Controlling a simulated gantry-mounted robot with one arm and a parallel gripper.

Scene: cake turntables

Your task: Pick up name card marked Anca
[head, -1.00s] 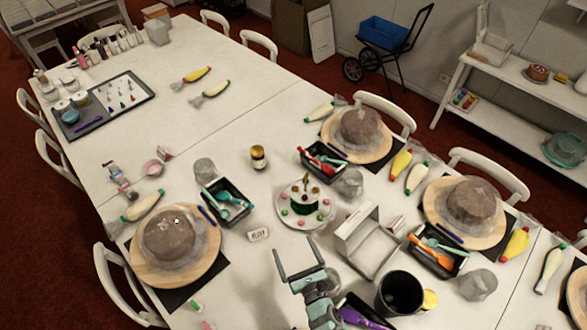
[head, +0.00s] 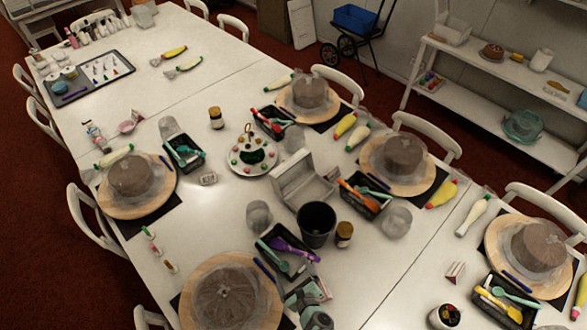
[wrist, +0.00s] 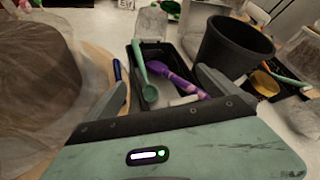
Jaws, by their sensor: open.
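A small white name card (head: 208,178) with dark lettering stands on the table between the left cake board and the round plate; the lettering is too small to read surely. A white piece with lettering shows cut off at the top of the wrist view (wrist: 125,4); I cannot tell if it is the same card. No card clearly reading Anca shows. My gripper (wrist: 165,92) is open and empty, its fingers spread over a black tray (wrist: 136,65) holding a green spoon and a purple utensil. In the head view my gripper is at the bottom, by that tray.
A black cup (head: 316,222) and a gold-lidded jar (head: 344,234) stand beside the tray. A cake board (head: 240,305) with a plastic-covered brown cake is close on the left. A white box (head: 300,185) stands behind. Clear table lies around the card's front side.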

